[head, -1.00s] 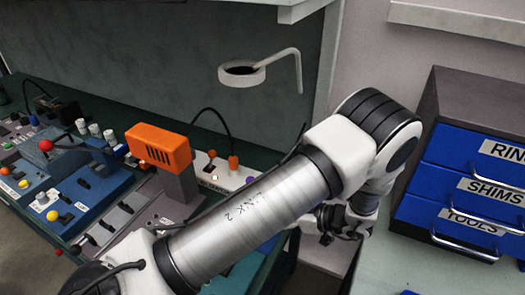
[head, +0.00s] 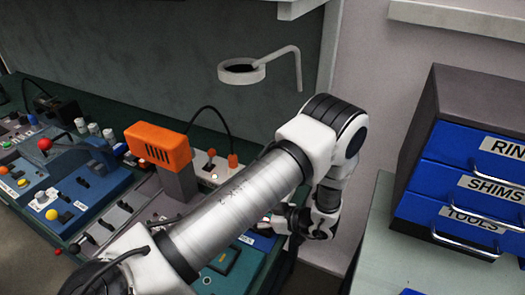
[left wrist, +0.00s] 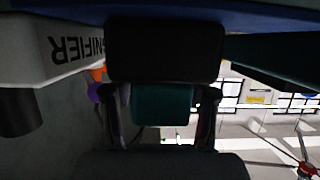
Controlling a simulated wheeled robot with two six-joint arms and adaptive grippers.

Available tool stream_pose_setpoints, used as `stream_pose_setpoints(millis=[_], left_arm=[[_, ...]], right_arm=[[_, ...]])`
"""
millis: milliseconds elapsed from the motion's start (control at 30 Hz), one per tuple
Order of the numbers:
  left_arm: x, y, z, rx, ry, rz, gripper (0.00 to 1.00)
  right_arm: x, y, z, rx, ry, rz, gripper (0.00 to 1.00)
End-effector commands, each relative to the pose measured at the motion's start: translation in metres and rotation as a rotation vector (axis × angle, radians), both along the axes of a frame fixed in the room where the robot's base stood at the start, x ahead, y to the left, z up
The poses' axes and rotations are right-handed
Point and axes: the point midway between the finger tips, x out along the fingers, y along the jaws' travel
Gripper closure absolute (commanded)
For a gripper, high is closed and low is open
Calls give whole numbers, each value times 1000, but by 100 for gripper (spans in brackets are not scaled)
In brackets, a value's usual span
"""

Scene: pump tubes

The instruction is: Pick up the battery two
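No battery can be made out by label. In the left wrist view, a black block (left wrist: 165,50) and a smaller teal block (left wrist: 162,103) lie straight ahead of my left gripper (left wrist: 160,118). Its fingers stand wide apart, one on each side of the teal block; I cannot tell whether they touch it. In the head view, my left gripper (head: 282,221) is beyond my forearm, at the right end of the bench, next to a blue item (head: 262,241). My forearm hides part of the bench there. My right gripper is not in view.
An orange box on a grey post (head: 158,147) stands left of my forearm. A ring magnifier (head: 241,72) hangs above the bench. Blue control units (head: 75,198) fill the left. A drawer cabinet (head: 462,170) stands on a pale table (head: 395,255) at the right.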

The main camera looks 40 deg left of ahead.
Motion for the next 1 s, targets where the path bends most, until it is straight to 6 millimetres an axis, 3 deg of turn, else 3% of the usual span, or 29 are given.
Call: stream_pose_setpoints(millis=[33, 100, 467, 567, 800, 1000], left_arm=[[0, 0, 0, 0, 0, 0, 72], [0, 0, 0, 0, 0, 0, 93], [1, 0, 6, 1, -2, 1, 93], [1, 0, 18, 1, -3, 1, 93], [1, 0, 72, 1, -5, 0, 93], [0, -1, 98, 0, -1, 0, 93]], right_arm=[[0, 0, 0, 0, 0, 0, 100], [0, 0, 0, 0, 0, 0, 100], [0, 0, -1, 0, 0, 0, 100], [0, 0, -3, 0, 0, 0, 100], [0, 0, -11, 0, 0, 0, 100], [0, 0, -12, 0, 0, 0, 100]])
